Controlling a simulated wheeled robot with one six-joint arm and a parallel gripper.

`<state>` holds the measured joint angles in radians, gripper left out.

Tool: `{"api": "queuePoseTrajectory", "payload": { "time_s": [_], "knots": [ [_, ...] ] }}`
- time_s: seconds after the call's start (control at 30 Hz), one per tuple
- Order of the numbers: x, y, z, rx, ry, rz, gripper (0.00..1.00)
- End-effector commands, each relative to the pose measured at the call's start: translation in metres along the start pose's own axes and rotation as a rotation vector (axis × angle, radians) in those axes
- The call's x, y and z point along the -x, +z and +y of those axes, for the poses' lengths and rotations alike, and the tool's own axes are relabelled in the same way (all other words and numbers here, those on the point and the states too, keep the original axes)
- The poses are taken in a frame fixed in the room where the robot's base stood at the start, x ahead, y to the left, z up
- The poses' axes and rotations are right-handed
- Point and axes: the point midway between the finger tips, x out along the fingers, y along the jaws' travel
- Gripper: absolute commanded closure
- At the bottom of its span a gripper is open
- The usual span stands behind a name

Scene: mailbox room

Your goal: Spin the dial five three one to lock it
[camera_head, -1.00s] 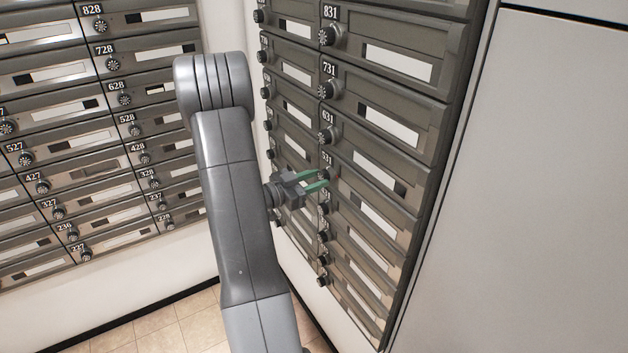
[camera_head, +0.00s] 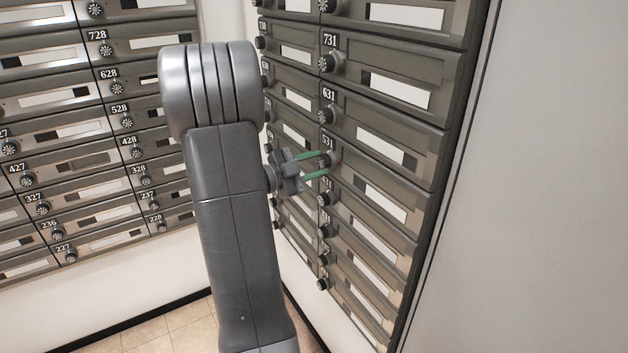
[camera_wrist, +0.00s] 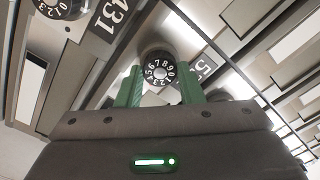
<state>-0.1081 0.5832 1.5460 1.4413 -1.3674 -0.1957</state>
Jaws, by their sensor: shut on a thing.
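The dial of mailbox 531 (camera_head: 326,159) is a small round black knob beside its number plate, on the right-hand bank of mailboxes. In the wrist view the dial (camera_wrist: 160,72) shows white digits around a pale centre, with part of its number plate (camera_wrist: 204,68) to the right. My gripper (camera_head: 320,164) reaches it from the left with its green fingers. In the wrist view my gripper (camera_wrist: 160,82) has one finger on each side of the dial and is shut on it. The fingertips' contact and the dial's pointer mark are hard to make out.
The dial of 631 (camera_head: 327,115) sits above and the dial of 431 (camera_wrist: 68,6) is close by in the wrist view. Another mailbox bank (camera_head: 60,160) stands at the left. A plain wall (camera_head: 530,200) is at the right. Tiled floor (camera_head: 170,328) shows below.

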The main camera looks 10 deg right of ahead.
Motion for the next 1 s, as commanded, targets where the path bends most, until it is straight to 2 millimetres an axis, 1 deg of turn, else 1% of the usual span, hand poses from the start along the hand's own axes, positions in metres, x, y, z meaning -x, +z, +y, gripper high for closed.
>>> {"api": "queuePoseTrajectory", "payload": {
  "time_s": [0.03, 0.3, 0.5, 0.7, 1.0],
  "knots": [
    [-0.0001, 0.0048, 0.0054, -0.047, 0.0, 0.001, 0.89],
    [0.0, 0.0037, 0.0045, -0.272, 0.001, 0.001, 0.89],
    [-0.0001, 0.0027, 0.0034, -0.393, 0.001, 0.0, 0.89],
    [-0.0001, 0.0013, 0.0018, -0.467, 0.001, 0.0, 0.89],
    [-0.0001, 0.0002, 0.0007, -0.502, 0.002, 0.0, 0.89]
  ]
}}
